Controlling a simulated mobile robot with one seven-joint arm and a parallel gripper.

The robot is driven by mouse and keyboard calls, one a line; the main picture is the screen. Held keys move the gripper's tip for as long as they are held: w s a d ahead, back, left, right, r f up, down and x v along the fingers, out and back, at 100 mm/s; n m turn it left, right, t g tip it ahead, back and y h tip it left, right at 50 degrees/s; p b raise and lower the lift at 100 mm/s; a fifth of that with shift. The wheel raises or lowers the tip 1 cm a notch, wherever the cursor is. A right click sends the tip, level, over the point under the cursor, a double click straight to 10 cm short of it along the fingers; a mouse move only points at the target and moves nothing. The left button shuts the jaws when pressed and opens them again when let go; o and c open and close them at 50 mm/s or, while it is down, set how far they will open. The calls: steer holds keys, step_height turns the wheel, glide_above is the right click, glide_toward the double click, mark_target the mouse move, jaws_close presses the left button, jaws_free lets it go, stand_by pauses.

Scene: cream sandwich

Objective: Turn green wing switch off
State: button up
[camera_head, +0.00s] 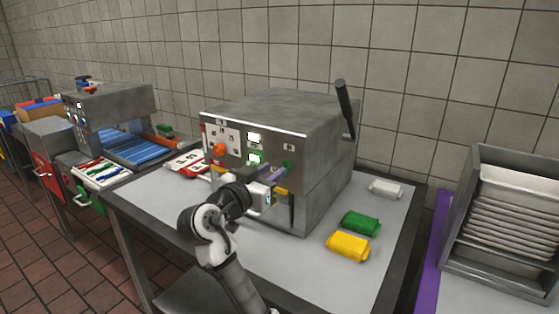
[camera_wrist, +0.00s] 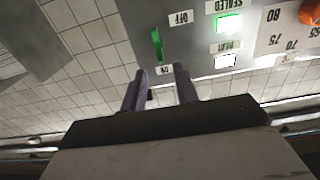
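The green wing switch (camera_head: 288,165) is on the front panel of the grey metal machine (camera_head: 275,108). In the wrist view, which shows the panel upside down, the switch (camera_wrist: 157,44) lies lengthwise between an OFF label (camera_wrist: 181,18) and an ON label (camera_wrist: 165,71). I cannot tell which label it points to. My gripper (camera_head: 277,174) is in front of the panel, close to the switch. In the wrist view, the two fingers of my gripper (camera_wrist: 162,80) are apart with nothing between them. Their tips are near the ON label, short of the switch.
A lit green SEALED light (camera_wrist: 229,23), a lit white HEAT light (camera_wrist: 226,60) and an orange knob (camera_head: 219,150) are on the same panel. A black lever (camera_head: 345,108) rises at the machine's right. Green (camera_head: 360,223), yellow (camera_head: 348,246) and white (camera_head: 386,188) packets lie on the table.

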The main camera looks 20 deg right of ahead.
mark_target(283, 163)
steer(key=shift+p+x, duration=0.45)
steer(key=shift+x, duration=1.65)
steer(key=shift+c, duration=0.3)
jaws_close()
